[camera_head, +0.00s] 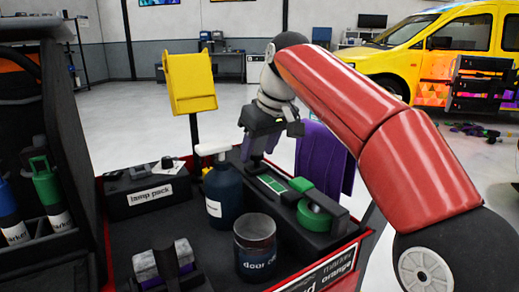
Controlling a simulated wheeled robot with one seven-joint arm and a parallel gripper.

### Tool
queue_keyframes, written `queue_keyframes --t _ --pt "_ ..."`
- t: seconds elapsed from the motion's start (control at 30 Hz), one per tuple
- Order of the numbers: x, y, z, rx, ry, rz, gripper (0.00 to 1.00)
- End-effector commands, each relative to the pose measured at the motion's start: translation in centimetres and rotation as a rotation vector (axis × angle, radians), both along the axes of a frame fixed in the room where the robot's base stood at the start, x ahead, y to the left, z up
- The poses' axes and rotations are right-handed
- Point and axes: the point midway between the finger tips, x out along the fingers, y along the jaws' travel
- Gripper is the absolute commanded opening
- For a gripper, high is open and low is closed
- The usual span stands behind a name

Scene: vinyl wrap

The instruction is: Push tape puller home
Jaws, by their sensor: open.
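A green tape roll (314,214) sits in a dark holder on the right side of the red-edged cart. Next to it on the left is a dark box with a green panel (272,185) on top. I cannot tell for sure which part is the tape puller. My gripper (256,166) points down at the back end of this box, behind the green panel.
A dark blue pump bottle (224,190) and a "door" can (255,246) stand close in front. A lamp pack box (150,191) lies to the left. A yellow holder (189,81) rises on a post behind. Purple cloth (325,158) hangs at the cart's far right.

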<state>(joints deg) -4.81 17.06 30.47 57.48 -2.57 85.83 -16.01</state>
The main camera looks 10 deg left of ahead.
Motion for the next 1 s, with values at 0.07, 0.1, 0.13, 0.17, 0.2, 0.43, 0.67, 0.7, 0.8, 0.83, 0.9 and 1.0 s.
queue_keyframes --t 0.07,0.1,0.13,0.17,0.2,0.43,0.67,0.7,0.8,0.83,0.9,1.0 --pt "0.0 0.0 0.0 0.0 0.0 0.0 0.5" --pt "0.0 0.0 0.0 0.0 0.0 0.0 0.5" --pt "0.0 0.0 0.0 0.0 0.0 0.0 0.5" --pt "0.0 0.0 0.0 0.0 0.0 0.0 0.5" --pt "0.0 0.0 0.0 0.0 0.0 0.0 0.48" --pt "0.0 0.0 0.0 -0.001 -0.001 0.0 0.17" --pt "0.1 -0.1 0.0 -0.001 -0.001 -0.002 0.0" --pt "0.1 -0.1 0.0 -0.001 -0.001 -0.002 0.0" --pt "-0.3 -0.5 -0.1 -0.002 -0.002 -0.002 0.0" --pt "-0.6 -0.7 -0.1 -0.003 -0.003 -0.003 0.0" --pt "-1.5 -1.6 -0.3 -0.004 -0.004 -0.005 0.0" --pt "-3.3 -3.2 -0.4 -0.006 -0.005 -0.008 0.0"
